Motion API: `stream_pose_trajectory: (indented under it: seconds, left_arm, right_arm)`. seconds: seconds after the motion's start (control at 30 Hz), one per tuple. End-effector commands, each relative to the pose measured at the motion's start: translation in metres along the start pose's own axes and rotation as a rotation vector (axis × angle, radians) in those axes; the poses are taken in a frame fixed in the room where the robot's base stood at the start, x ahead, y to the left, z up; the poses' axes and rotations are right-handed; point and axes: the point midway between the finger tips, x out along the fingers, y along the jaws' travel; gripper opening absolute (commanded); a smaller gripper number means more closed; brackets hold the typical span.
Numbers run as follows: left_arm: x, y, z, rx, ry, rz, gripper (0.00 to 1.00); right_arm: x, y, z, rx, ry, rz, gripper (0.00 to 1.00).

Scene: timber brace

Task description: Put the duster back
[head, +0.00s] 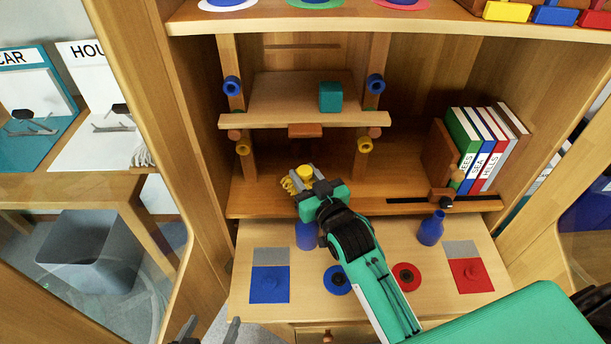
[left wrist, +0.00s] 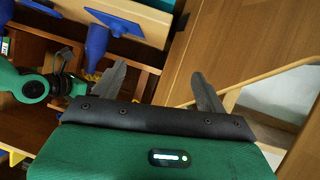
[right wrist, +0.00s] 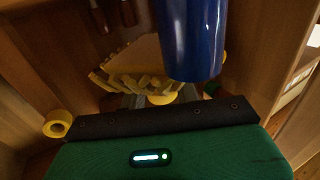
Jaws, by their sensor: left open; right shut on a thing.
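The duster (head: 289,186) is yellow, with a fringed head and a round yellow knob. My right gripper (head: 308,183) is shut on it just above the front of the cabinet's lower shelf, below the raised wooden shelf. In the right wrist view the duster's yellow fringe (right wrist: 128,80) shows beyond the fingers, and the fingers partly hide the grip. My left gripper (head: 208,330) is low at the bottom left of the head view, away from the duster. In the left wrist view its fingers (left wrist: 158,84) are apart with nothing between them.
Blue bottles (head: 431,228) stand on the worktop (head: 345,248), one close beside my right gripper. A raised shelf (head: 290,98) holds a teal cube (head: 331,97). Books (head: 485,150) stand at the right. A cabinet post (head: 165,130) rises left of the bay.

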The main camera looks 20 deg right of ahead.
Motion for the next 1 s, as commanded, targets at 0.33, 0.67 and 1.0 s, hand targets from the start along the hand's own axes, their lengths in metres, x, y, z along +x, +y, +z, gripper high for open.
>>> stream_pose_trajectory:
  seconds: [0.33,0.67,1.0]
  left_arm:
    - [0.000,0.000,0.000,0.000,0.002,0.000,0.75]
    - [0.000,0.000,0.000,0.000,0.004,0.001,0.75]
    - [0.000,0.001,0.000,-0.001,0.003,0.001,0.75]
  right_arm:
    - [0.000,0.000,0.010,0.000,-0.001,0.000,0.13]
    - [0.000,0.000,0.012,0.000,0.000,0.000,0.53]
    - [0.000,0.000,0.007,0.000,0.001,0.000,0.53]
